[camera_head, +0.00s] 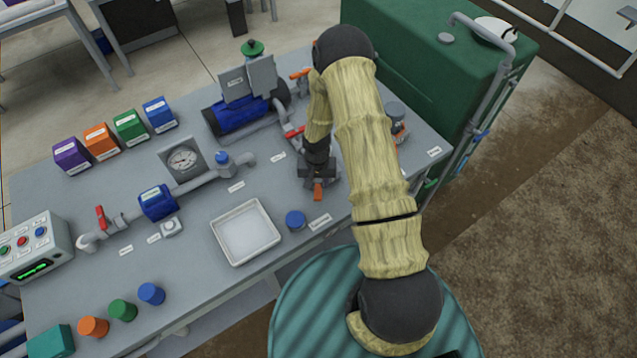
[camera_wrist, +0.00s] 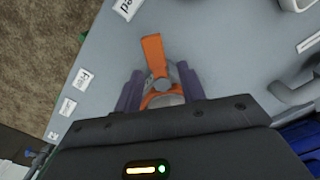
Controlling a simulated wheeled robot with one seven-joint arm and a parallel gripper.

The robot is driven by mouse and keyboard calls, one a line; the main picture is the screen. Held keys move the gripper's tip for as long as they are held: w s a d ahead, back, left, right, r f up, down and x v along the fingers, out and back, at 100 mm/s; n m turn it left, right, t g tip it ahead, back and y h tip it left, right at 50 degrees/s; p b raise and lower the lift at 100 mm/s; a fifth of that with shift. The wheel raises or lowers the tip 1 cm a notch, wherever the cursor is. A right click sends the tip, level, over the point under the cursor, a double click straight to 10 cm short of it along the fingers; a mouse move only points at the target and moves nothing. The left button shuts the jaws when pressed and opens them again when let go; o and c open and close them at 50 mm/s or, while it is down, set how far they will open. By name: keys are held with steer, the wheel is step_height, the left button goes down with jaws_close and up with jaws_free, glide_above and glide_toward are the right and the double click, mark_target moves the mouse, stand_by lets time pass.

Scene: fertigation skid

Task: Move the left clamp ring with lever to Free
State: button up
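The left clamp ring has an orange lever that shows below my gripper (camera_head: 317,172) in the head view (camera_head: 318,192). In the wrist view the lever (camera_wrist: 153,53) points up, away from my gripper (camera_wrist: 161,72). The orange ring (camera_wrist: 163,101) and a grey hub (camera_wrist: 160,84) lie between the two purple fingers. The fingers stand apart on either side of the ring; whether they press on it I cannot tell. A "Free" label (camera_wrist: 83,78) lies on the bench left of the lever. Another label (camera_wrist: 127,8), partly cut off, is above it. My gripper hides much of the fitting.
Another fitting with orange parts (camera_head: 398,130) stands right of my arm. A blue cap (camera_head: 295,220) and a white tray (camera_head: 246,233) lie to the left. A blue pump (camera_head: 240,115) stands behind. A green tank (camera_head: 430,60) borders the bench at the right.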

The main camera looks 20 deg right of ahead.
steer(key=shift+d+f, duration=0.2)
steer(key=shift+f, duration=1.1)
steer(key=shift+c, duration=0.4)
jaws_close()
